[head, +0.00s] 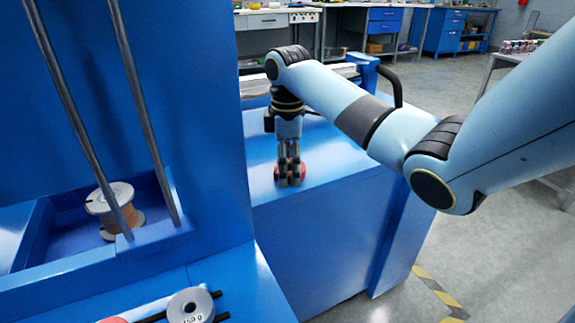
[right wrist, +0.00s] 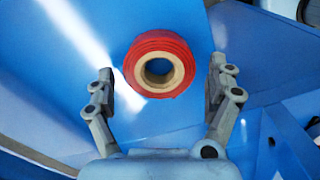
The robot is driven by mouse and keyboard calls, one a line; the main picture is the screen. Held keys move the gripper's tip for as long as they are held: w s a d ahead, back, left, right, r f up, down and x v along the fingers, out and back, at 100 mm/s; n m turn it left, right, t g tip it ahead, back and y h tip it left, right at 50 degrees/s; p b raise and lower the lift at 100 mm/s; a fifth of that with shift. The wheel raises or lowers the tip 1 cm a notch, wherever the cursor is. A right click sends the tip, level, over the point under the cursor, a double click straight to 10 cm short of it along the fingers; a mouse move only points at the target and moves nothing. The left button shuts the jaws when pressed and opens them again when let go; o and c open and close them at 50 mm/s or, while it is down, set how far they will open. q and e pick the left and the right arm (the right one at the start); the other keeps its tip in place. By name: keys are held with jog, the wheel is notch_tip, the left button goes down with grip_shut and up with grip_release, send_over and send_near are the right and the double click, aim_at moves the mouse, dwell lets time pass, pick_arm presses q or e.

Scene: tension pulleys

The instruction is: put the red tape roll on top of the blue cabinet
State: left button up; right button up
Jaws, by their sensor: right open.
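The red tape roll (right wrist: 161,42) has a tan cardboard core and lies flat on the blue top of the cabinet (head: 335,160). My right gripper (right wrist: 161,78) is open, with one finger on each side of the roll and a visible gap to both. In the head view the right gripper (head: 289,178) points straight down over the cabinet top. Small red parts of the roll (head: 302,172) show beside and behind its fingers there, and the rest is hidden. My left gripper is not in view.
A tall blue frame with two grey rods (head: 137,100) stands at left. A wire spool (head: 112,208) sits in its tray. A grey weight (head: 190,306) is on a bar at the bottom. Free cabinet top surrounds the roll.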

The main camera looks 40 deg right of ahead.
notch_tip(320, 180, up, 12)
jog(key=p, duration=0.3)
jog(key=shift+p, duration=0.3)
